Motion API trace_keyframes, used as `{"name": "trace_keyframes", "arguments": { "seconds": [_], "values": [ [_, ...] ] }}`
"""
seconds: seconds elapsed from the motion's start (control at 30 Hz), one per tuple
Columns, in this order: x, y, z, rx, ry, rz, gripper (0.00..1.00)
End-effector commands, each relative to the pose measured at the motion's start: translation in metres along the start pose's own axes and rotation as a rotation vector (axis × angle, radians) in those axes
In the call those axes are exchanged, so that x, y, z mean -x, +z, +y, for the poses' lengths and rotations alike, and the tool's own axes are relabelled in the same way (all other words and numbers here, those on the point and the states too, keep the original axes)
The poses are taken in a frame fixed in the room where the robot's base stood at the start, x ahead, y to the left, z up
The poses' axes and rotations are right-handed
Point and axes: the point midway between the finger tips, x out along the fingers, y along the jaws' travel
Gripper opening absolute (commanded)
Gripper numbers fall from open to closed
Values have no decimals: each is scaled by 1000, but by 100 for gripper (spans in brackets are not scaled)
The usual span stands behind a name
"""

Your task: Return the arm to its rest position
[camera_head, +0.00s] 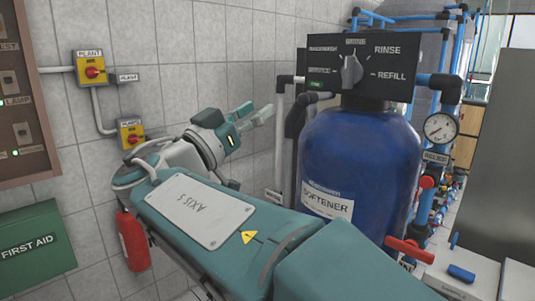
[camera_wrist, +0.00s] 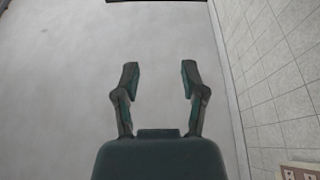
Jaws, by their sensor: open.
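My gripper (camera_head: 268,114) shows in the head view at the end of my teal and white arm, to the left of the softener tank and in front of the tiled wall. In the wrist view my gripper (camera_wrist: 160,80) has its two fingers spread apart, with nothing between them. Beyond the fingers is a plain grey surface. My arm link marked "AXIS 5" (camera_head: 200,208) fills the lower middle of the head view and hides part of the tank's lower left side.
A blue softener tank (camera_head: 360,165) with a black dial panel (camera_head: 335,75) stands right of my arm. A red-handled valve (camera_head: 409,250) and gauge (camera_head: 440,128) are further right. Yellow switches (camera_head: 90,68), a fire extinguisher (camera_head: 133,240) and a first aid box (camera_head: 35,250) are left.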

Motion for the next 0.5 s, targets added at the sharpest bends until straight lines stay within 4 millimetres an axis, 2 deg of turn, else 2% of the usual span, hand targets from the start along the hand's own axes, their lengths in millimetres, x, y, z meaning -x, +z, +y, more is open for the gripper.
{"name": "trace_keyframes", "arguments": {
  "seconds": [0.2,0.37,0.5],
  "values": [
    [-24,28,27,101,8,-114,54],
    [-32,55,43,206,2,-226,54],
    [-38,86,64,314,-16,-357,54]
  ]
}}
